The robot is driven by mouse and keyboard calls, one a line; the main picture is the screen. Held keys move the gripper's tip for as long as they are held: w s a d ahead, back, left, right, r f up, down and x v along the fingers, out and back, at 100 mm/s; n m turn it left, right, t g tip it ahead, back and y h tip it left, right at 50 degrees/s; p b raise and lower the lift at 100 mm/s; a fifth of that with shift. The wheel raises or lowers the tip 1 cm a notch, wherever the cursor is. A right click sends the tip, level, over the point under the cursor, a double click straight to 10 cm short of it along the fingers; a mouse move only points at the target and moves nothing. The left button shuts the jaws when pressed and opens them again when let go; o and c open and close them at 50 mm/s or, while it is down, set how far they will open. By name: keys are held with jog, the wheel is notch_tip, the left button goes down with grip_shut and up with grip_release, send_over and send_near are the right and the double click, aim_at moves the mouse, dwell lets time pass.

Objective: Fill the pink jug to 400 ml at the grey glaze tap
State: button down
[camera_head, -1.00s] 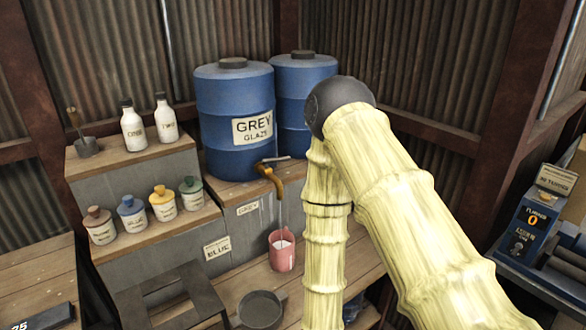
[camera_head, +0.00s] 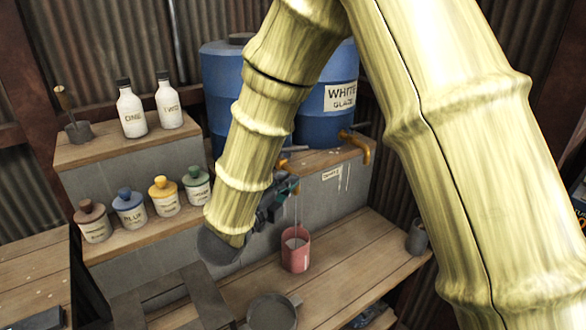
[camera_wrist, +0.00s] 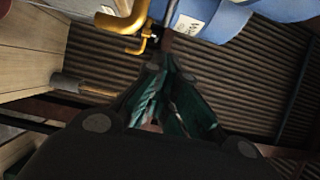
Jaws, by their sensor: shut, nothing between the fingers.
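The pink jug (camera_head: 297,260) stands upright on the lower wooden bench, with pale liquid inside; its level marks cannot be read. A thin pale stream falls into it from above. The grey glaze barrel (camera_head: 220,75) is mostly behind my arm, its label hidden. My gripper (camera_head: 290,187) is shut and empty, just above the jug. In the wrist view its fingertips (camera_wrist: 166,62) are close below the tap's lever; contact cannot be told.
The white glaze barrel (camera_head: 328,110) with its own brass tap (camera_head: 360,148) stands to the right. Several lidded jars (camera_head: 130,207) and two white bottles (camera_head: 131,110) stand on the steps at left. A dark pan (camera_head: 271,312) is in front of the jug. The bench to the right is mostly clear.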

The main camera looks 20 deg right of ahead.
jog(key=w+a+p+x, duration=0.1)
jog(key=p+x, duration=0.3)
jog(key=x, duration=0.8)
jog(key=shift+w+p, duration=0.4)
jog(key=shift+w, duration=0.1)
jog(key=shift+f, duration=0.1)
